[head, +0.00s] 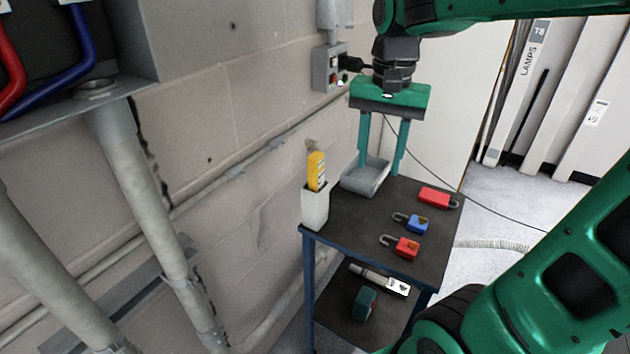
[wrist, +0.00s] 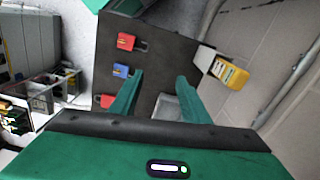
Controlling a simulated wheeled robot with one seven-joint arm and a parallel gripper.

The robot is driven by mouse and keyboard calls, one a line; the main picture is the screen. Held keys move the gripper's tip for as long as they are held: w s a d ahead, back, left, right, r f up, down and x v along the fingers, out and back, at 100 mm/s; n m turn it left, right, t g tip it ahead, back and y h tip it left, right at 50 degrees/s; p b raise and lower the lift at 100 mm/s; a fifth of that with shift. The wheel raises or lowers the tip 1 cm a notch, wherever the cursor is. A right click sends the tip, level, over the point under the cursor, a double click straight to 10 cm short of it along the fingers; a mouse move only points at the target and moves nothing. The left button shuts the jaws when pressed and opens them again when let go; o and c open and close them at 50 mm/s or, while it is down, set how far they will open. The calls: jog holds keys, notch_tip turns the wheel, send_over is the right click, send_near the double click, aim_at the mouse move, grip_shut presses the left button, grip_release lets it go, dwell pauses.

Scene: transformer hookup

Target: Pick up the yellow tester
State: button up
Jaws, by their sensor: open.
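The yellow tester (head: 317,170) stands upright in a white holder (head: 315,207) at the left corner of the dark table, its top showing above the rim. In the wrist view the tester (wrist: 232,75) and holder (wrist: 205,60) are to the right of my fingers. My gripper (head: 382,170) is open and empty, pointing down above the grey tray, to the right of the tester in the head view. The tester's lower part is hidden in the holder.
The grey tray (head: 366,181) sits at the table's back. Red and blue padlocks (head: 411,223) lie along the right of the table (head: 345,233). A lower shelf holds a flashlight-like item (head: 372,274) and a green block (head: 364,303). The block wall is close on the left.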

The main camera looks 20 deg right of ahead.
jog(key=m, duration=0.2)
send_near(315, 171)
jog(key=shift+w+d+f, duration=0.6)
jog(key=shift+w+d, duration=0.2)
jog(key=shift+w, duration=0.05)
jog(key=shift+w+a+f, duration=0.1)
jog(key=shift+a+f, duration=0.1)
jog(key=shift+f, duration=0.05)
notch_tip(315, 171, down, 10)
jog(key=shift+a, duration=0.1)
jog(key=shift+c, duration=0.7)
grip_shut()
